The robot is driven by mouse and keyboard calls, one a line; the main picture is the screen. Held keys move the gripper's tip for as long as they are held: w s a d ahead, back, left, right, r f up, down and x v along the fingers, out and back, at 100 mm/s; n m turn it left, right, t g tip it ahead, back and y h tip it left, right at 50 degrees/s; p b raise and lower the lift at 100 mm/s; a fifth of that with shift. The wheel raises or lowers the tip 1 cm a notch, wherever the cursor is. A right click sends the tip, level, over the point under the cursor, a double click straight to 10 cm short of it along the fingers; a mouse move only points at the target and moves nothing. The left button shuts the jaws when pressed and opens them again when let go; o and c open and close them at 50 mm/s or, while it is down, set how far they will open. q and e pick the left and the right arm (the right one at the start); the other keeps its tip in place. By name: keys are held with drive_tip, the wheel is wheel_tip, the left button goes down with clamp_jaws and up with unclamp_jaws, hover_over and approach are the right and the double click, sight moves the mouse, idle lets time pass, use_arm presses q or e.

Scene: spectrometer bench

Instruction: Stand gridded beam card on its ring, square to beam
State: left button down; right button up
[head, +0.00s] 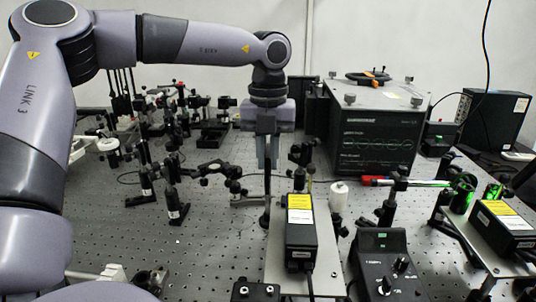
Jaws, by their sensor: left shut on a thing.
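My left gripper (267,163) points straight down over the middle of the bench, behind the yellow-labelled black box. It is shut on a thin dark upright thing (267,186) that shows below its fingertips. No grid can be made out on this thing, so I cannot tell if it is the beam card. A small dark round base (265,219) shows directly below it on the bench; whether the two touch is unclear. A ring for the card cannot be picked out for sure. My right gripper is not in view.
The yellow-labelled black box (301,246) stands on a pale plate in front. A black controller (388,266) is to its right. A large black instrument (372,140) stands behind. Posts and mounts (172,205) crowd the left. The perforated bench (218,240) is bare at centre left.

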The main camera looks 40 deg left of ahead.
use_arm(q)
drive_tip(key=c, duration=1.1)
unclamp_jaws()
drive_tip(key=shift+f, duration=0.1)
drive_tip(key=shift+c, duration=0.2)
wheel_tip(320, 180, up, 12)
drive_tip(key=p, duration=0.1)
